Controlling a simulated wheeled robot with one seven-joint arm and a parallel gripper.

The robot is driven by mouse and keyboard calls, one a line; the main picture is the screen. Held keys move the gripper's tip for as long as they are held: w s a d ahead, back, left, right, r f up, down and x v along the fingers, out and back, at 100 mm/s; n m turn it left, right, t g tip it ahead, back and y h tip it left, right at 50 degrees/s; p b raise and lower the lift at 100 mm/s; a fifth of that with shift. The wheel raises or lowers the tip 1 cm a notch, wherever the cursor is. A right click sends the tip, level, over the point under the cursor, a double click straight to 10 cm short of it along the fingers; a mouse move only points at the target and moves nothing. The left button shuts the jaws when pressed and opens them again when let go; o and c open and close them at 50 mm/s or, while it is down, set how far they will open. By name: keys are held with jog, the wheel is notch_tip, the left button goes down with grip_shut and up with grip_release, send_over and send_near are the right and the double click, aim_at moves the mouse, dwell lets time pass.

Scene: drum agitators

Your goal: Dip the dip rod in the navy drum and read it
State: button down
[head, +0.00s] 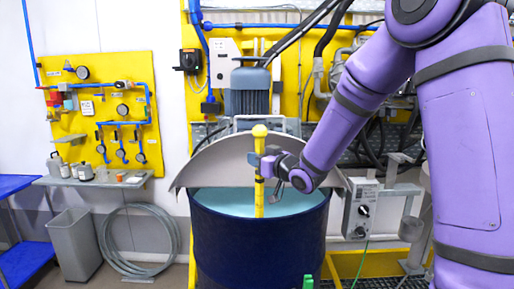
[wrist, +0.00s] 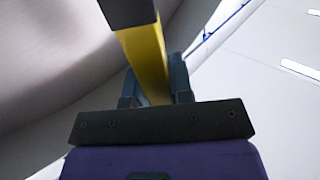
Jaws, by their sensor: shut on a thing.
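The navy drum (head: 262,240) stands in the middle of the head view, open at the top, with pale teal liquid (head: 228,202) inside. The yellow dip rod (head: 259,150) stands upright over it, with a round yellow knob on top and dark bands lower down. Its lower end meets or enters the liquid; the tip is not seen. My gripper (head: 268,167) comes in from the right and is shut on the rod above the drum's rim. In the wrist view the rod (wrist: 149,62) runs between the fingers of my gripper (wrist: 155,85).
A grey half-round lid (head: 215,163) stands raised behind the drum, below a blue-grey motor (head: 248,92). A control box (head: 361,208) is right of the drum. A grey bin (head: 74,245), a coiled hose (head: 140,240) and a shelf (head: 98,180) with bottles are at left.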

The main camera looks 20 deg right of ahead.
aim_at(263, 189)
jog(key=shift+f, duration=3.25)
jog(key=shift+s+f, duration=0.1)
jog(key=shift+f, duration=0.2)
jog(key=shift+s+f, duration=0.15)
jog(key=shift+f, duration=0.2)
jog(key=shift+w+f, duration=0.2)
jog(key=shift+r, duration=0.2)
jog(key=shift+w+d+f, duration=0.1)
jog(key=shift+d+f, duration=0.05)
jog(key=shift+f, duration=0.35)
jog(key=shift+w+d+f, duration=0.1)
jog(key=shift+f, duration=0.35)
